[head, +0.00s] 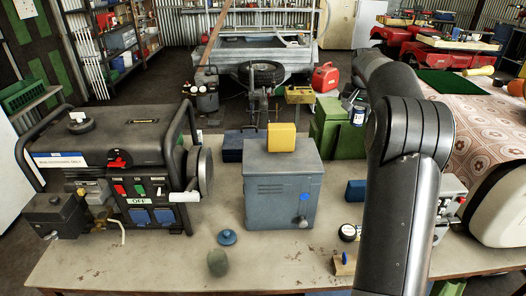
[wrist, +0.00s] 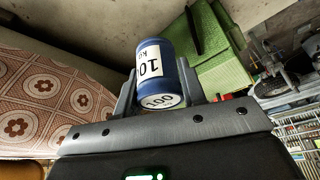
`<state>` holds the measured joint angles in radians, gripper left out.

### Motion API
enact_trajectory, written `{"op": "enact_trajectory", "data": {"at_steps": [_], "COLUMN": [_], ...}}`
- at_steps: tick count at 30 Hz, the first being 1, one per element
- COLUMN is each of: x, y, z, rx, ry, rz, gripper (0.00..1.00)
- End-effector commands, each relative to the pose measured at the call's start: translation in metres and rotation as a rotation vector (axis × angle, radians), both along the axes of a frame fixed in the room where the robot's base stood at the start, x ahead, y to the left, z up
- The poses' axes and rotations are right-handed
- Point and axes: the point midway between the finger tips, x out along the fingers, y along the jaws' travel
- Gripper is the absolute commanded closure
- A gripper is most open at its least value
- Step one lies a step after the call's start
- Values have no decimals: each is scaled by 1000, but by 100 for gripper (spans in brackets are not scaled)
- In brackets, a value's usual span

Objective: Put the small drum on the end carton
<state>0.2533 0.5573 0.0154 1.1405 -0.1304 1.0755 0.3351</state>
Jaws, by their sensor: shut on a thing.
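The small drum is a blue cylinder with white labels reading 100; it fills the middle of the wrist view (wrist: 158,70). My gripper (wrist: 160,90) is shut on it, one finger on each side. In the head view the drum (head: 359,116) shows small beside my arm, right of the green box, with my gripper (head: 351,103) partly hidden. I cannot tell which thing is the end carton. Box-like things in the head view are a yellow block (head: 282,137) on a grey-blue cabinet (head: 280,190) and a small blue box (head: 356,190) on the bench.
A generator (head: 120,165) stands on the bench (head: 150,255) at left. A blue lid-like disc (head: 227,237) and a grey-green lump (head: 217,263) lie in front. The green box (head: 335,128) stands behind. A patterned cloth (head: 480,130) covers the table at right. My arm hides part of the bench.

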Motion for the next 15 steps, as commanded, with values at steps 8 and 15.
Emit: {"op": "enact_trajectory", "data": {"at_steps": [8, 15], "x": [52, 77], "y": [113, 222], "z": [0, -1], "rx": [2, -1], "ry": [3, 1], "rz": [36, 53], "gripper": [87, 87]}}
